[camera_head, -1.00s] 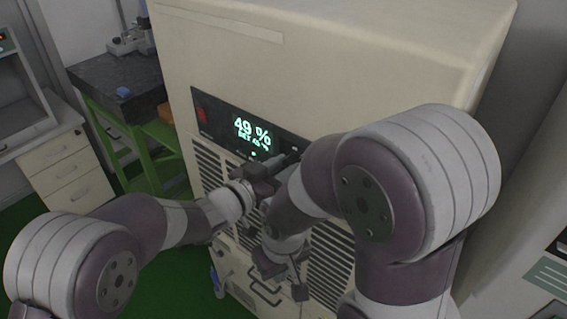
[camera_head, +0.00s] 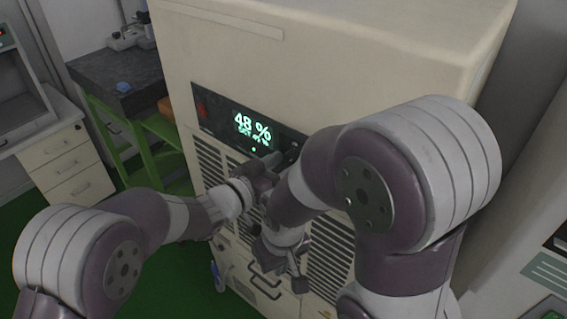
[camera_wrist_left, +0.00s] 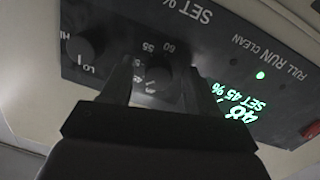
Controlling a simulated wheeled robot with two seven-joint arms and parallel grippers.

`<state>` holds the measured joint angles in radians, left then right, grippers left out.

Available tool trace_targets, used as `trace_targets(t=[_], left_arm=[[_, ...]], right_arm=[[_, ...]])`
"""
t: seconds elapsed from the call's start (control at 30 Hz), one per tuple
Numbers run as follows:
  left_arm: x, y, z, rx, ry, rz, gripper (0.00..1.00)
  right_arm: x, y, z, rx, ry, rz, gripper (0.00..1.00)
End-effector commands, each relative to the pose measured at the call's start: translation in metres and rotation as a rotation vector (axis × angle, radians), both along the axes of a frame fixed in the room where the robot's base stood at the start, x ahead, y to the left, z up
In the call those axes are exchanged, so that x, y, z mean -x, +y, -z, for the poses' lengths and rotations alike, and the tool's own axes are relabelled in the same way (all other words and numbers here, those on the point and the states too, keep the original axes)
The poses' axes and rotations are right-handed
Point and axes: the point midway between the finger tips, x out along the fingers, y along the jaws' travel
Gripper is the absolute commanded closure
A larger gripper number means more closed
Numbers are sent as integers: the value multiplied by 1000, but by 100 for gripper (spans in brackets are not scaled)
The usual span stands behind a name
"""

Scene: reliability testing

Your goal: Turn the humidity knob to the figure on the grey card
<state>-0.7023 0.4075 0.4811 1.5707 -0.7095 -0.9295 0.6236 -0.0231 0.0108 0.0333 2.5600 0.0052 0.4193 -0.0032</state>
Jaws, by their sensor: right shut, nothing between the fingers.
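The humidity knob (camera_wrist_left: 157,78) is a dark round knob under the "SET %" lettering, with 55 and 60 readable beside it. My left gripper (camera_head: 272,162) is at the control panel (camera_head: 218,118). In the left wrist view its fingers stand apart on either side of the knob, with gaps showing, so it looks open. The display (camera_head: 252,128) reads 48 %; in the left wrist view its smaller line (camera_wrist_left: 232,92) reads SET 45 %, upside down. My right gripper (camera_head: 284,268) is shut and empty, lower down before the cabinet front.
A second knob (camera_wrist_left: 85,45) marked HI and LO sits beside the first. A red switch (camera_head: 202,108) is at the panel's left end. Vent slats (camera_head: 212,165) and a dark handle (camera_head: 264,290) are below. A dark-topped bench (camera_head: 120,85) stands at left.

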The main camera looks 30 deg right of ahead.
Motion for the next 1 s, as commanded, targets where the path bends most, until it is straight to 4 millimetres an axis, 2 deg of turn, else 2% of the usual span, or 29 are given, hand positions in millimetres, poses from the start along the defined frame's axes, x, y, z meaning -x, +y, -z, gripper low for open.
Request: trace_targets(t=[0.27,0.37,0.47,0.7,0.8,1.0], left_arm=[[0,0,-2,4,-3,-1,40],[1,6,-2,5,-5,-1,40],[6,23,-1,5,-4,-3,40],[26,84,-5,6,-5,-4,40],[33,103,-8,4,-5,-4,40],[39,120,-11,3,-2,-2,40]], right_arm=[[0,0,0,0,0,0,100],[0,0,5,0,0,0,100],[0,0,14,0,0,0,100],[0,0,37,0,0,0,100],[0,0,41,0,0,0,100],[0,0,44,0,0,0,100]])
